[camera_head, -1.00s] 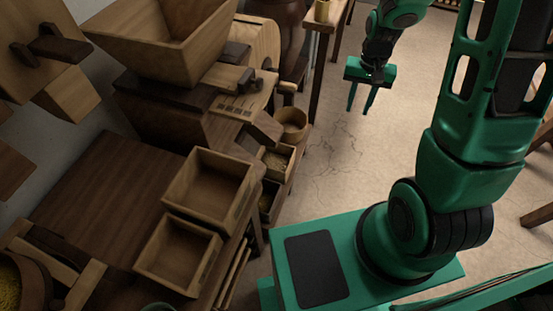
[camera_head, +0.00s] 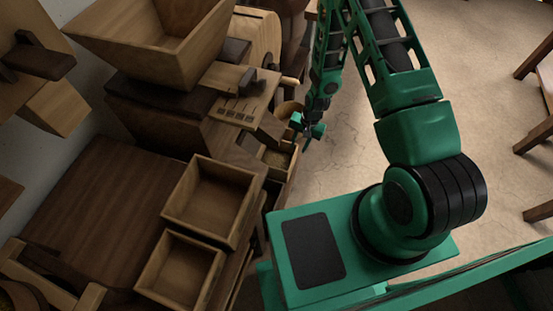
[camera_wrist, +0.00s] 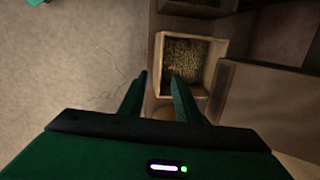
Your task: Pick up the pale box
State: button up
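A pale-rimmed wooden box with grain in it shows in the wrist view (camera_wrist: 157,58), just beyond my fingertips. In the head view this box (camera_head: 291,164) stands low beside the mill, partly hidden by the mill's wooden parts. My gripper (camera_wrist: 158,77) is open, with a clear gap between its two fingers and nothing held. The right finger overlaps the box's lower left part in the wrist view; I cannot tell the height between them. In the head view my gripper (camera_head: 307,129) is above and near the box's far end.
Two empty wooden boxes, a larger one (camera_head: 248,197) and a smaller one (camera_head: 203,290), stand on the left. A wooden mill with a hopper (camera_head: 160,45) rises behind them. Another box (camera_wrist: 196,9) lies beyond the grain box. Stools stand at right; the floor (camera_head: 345,165) between is clear.

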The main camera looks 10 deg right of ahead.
aim_at(293, 159)
jog(key=shift+w+a+f, duration=0.1)
jog(key=shift+a+f, duration=0.15)
jog(key=shift+f, duration=1.55)
jog(key=shift+s+a+f, duration=0.1)
jog(key=shift+a+f, duration=0.2)
jog(key=shift+f, duration=1.5)
jog(key=shift+w+a+f, duration=0.1)
jog(key=shift+a+f, duration=0.15)
jog(key=shift+f, duration=1.55)
